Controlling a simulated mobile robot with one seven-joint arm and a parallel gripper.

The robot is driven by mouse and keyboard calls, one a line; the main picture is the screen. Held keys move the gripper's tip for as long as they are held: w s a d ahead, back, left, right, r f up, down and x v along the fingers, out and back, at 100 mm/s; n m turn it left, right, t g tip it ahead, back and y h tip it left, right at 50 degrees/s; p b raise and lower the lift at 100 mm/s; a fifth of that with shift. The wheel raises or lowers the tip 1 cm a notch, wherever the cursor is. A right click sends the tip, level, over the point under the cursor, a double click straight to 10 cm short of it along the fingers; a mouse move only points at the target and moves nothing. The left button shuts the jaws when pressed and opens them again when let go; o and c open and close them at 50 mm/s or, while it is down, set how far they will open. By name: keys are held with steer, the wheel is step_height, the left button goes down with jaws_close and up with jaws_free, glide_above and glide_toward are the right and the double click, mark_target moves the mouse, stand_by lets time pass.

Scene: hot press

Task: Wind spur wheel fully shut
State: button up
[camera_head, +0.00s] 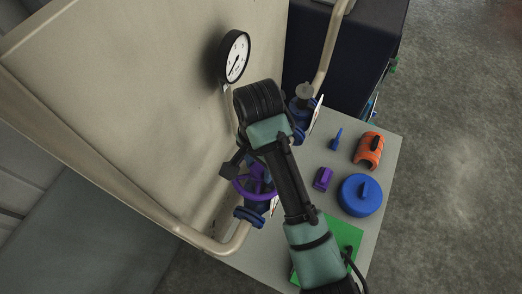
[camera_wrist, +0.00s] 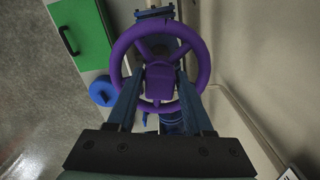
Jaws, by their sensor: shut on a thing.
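The purple spur wheel (camera_head: 243,190) is a spoked handwheel on a blue valve (camera_head: 249,215) in the pipe beside the beige panel. In the wrist view the wheel (camera_wrist: 203,58) fills the middle, with its hub and spokes facing me. My gripper (camera_head: 243,168) is at the wheel, and my arm hides part of it in the head view. In the wrist view my two fingers (camera_wrist: 158,82) reach inside the rim, one on each side of the hub, and are shut on the wheel. The exact fingertip contact is hard to see.
A round gauge (camera_head: 235,57) is on the panel. Another valve with a grey knob (camera_head: 304,91) stands behind my arm.

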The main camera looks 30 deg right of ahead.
steer(key=m, duration=1.3)
steer(key=shift+m, duration=0.4)
steer(key=o, duration=1.2)
steer(key=shift+c, duration=0.2)
steer(key=shift+w+d+r, duration=0.1)
steer(key=shift+w+r, duration=0.15)
steer(key=shift+r, duration=0.5)
steer(key=shift+s+d+r, duration=0.1)
steer(key=shift+s+r, duration=0.2)
steer(key=shift+r, duration=0.15)
steer(key=shift+a+r, duration=0.2)
steer(key=shift+r, duration=3.15)
